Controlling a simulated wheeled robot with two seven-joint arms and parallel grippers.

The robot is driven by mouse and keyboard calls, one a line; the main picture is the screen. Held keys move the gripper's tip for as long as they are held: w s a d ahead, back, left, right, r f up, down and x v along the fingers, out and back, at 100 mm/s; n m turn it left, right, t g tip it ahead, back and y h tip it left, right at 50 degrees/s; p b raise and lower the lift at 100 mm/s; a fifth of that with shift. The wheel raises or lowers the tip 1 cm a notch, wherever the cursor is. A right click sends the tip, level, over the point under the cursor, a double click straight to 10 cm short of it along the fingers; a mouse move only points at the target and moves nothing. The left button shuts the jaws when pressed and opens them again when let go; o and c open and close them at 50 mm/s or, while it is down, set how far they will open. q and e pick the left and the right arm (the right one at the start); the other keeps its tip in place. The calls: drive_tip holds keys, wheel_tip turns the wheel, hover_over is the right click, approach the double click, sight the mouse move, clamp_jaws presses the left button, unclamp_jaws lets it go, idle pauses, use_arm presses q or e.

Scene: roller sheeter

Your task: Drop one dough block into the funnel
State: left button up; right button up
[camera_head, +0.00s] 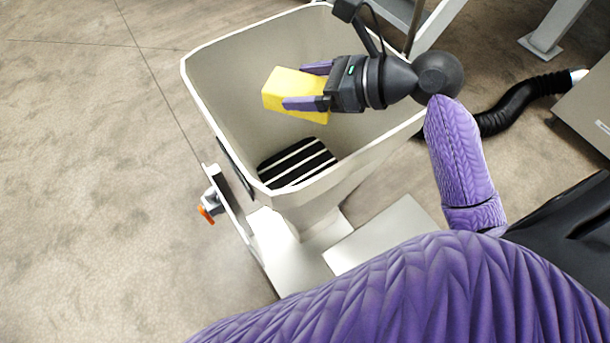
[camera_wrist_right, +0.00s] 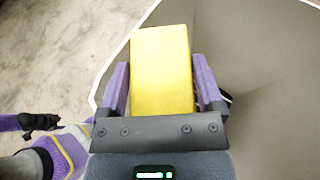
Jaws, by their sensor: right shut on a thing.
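A yellow dough block (camera_head: 284,92) is held between the purple fingers of my right gripper (camera_head: 305,88). In the head view it is over the open mouth of the large beige funnel (camera_head: 225,75). My right gripper is shut on the block, with one finger on each side. In the right wrist view, the block (camera_wrist_right: 162,70) sits between both fingers of the gripper (camera_wrist_right: 163,85), and the funnel wall (camera_wrist_right: 265,60) shows behind and to the right. The funnel's bottom shows dark rollers or slots with pale stripes (camera_head: 298,163). My left gripper is not in view.
An orange-tipped switch (camera_head: 207,213) sticks out at the machine's left side. A black corrugated hose (camera_head: 525,102) lies on the floor at the right, by a grey box (camera_head: 588,110). The floor to the left is clear.

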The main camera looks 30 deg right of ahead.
drive_tip(key=w+d+r+m+t+h+p, duration=0.3)
drive_tip(key=w+d+m+h+p, duration=0.2)
drive_tip(key=w+p, duration=0.4)
wheel_tip(320, 180, down, 9)
drive_tip(key=w+d+m+h+p, duration=0.1)
drive_tip(key=d+m+h, duration=0.1)
drive_tip(key=h, duration=0.1)
drive_tip(key=shift+w+r+m+t, duration=0.2)
drive_tip(key=shift+w+m+t, duration=0.1)
drive_tip(key=shift+t, duration=0.1)
drive_tip(key=o, duration=1.3)
drive_tip(key=shift+d, duration=0.1)
drive_tip(key=shift+c, duration=0.2)
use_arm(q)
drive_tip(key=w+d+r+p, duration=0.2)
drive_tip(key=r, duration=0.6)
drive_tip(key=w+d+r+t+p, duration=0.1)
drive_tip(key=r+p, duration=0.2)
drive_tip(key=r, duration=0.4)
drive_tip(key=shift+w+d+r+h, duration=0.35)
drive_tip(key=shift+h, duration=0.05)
use_arm(e)
drive_tip(key=v, duration=1)
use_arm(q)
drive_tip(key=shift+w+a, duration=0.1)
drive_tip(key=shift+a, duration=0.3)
